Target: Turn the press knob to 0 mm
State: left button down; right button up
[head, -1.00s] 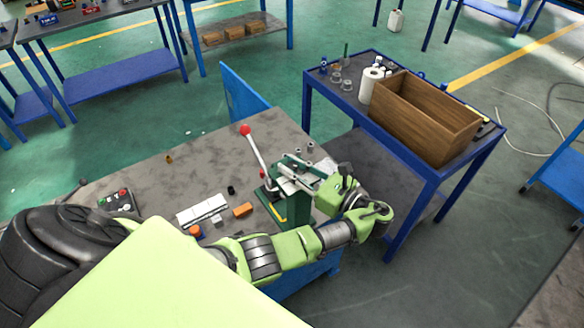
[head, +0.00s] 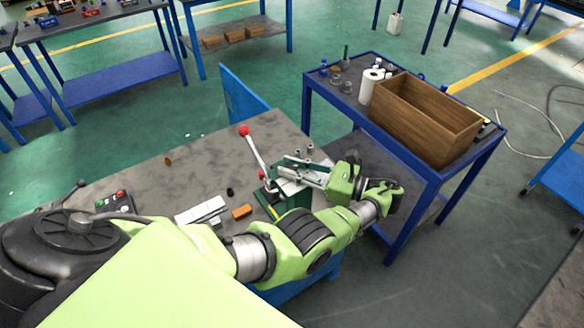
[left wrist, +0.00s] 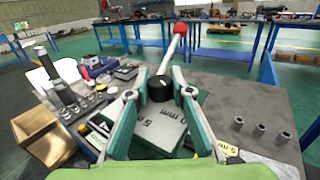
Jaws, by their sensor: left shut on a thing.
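The black press knob (left wrist: 160,88) sits between the fingertips of my left gripper (left wrist: 160,92) in the left wrist view, above a pale plate (left wrist: 155,130) with mm markings that read upside down. The gripper is shut on the knob. In the head view, my left gripper (head: 292,174) reaches over the green press (head: 290,203) from the right; its fingers hide the knob there. The press lever (head: 258,153) with a red ball end (head: 244,130) stands tilted beside the fingers. My right gripper is not in view.
On the grey table (head: 190,165), a white block (head: 201,210), an orange block (head: 242,211) and a button box (head: 114,202) lie left of the press. A blue table on the right holds a wooden crate (head: 420,121) and a paper roll (head: 369,86).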

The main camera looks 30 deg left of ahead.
aim_at(292, 166)
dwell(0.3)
pick_arm(q)
jog(key=c, duration=1.8)
grip_release()
jog(key=shift+r, duration=0.1)
jog(key=shift+w+r, duration=0.1)
jog(key=shift+r, duration=0.45)
notch_tip(292, 166, up, 9)
jog(key=shift+f, duration=0.1)
